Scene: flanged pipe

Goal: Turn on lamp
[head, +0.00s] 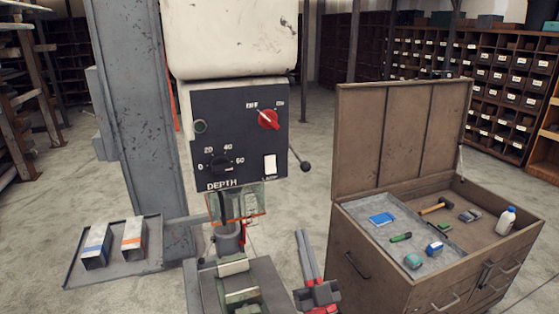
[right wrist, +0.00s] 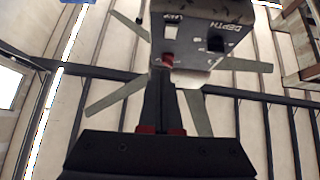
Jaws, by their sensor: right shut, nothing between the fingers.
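The drill press has a dark control panel (head: 240,135) that faces me. The white lamp switch (head: 270,164) sits at its lower right, above a small label. In the right wrist view the panel shows upside down, with the lamp switch (right wrist: 172,30) near the top. A red rotary knob (head: 268,119) is at the panel's upper right, and a black depth knob (head: 221,164) is at its lower left. My right gripper (head: 300,234) is shut and empty, pointing up below and to the right of the panel, apart from the switch. My left gripper is out of view.
A black-ended lever (head: 304,166) sticks out right of the panel. A brown tool chest (head: 375,265) with its lid open stands at the right. A grey tray (head: 125,268) with two blocks is at the left. The vise (head: 240,290) lies below the drill head.

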